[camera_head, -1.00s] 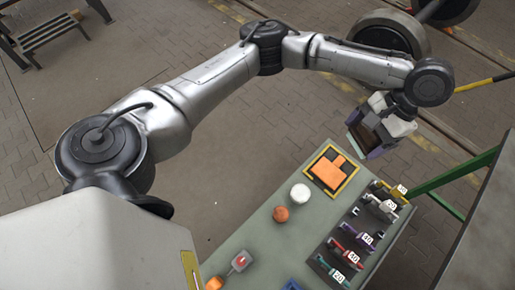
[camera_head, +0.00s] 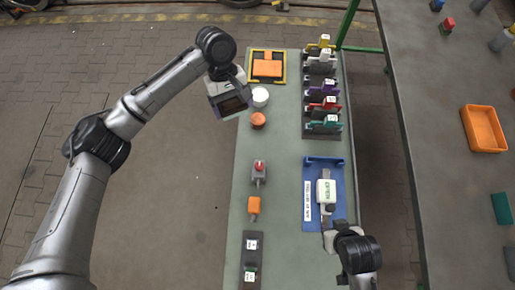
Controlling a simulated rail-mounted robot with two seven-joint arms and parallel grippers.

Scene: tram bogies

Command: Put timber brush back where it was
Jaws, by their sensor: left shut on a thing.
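My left gripper (camera_head: 226,88) is shut on a dark brown, block-like thing, which I take to be the timber brush (camera_head: 236,104). Its bristles cannot be made out. The gripper holds it in the air beside the left edge of the green-grey bench (camera_head: 285,150), near the white round thing and the yellow-and-black frame. Part of the held thing is hidden by the gripper. My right gripper (camera_head: 328,234) is low in the picture, at the near end of a blue tray (camera_head: 340,170). Whether its fingers are open or shut does not show.
A yellow-and-black frame (camera_head: 252,80) holds an orange block (camera_head: 267,68). Several coloured tools (camera_head: 324,104) stand at right. The blue tray holds a white device (camera_head: 326,190).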

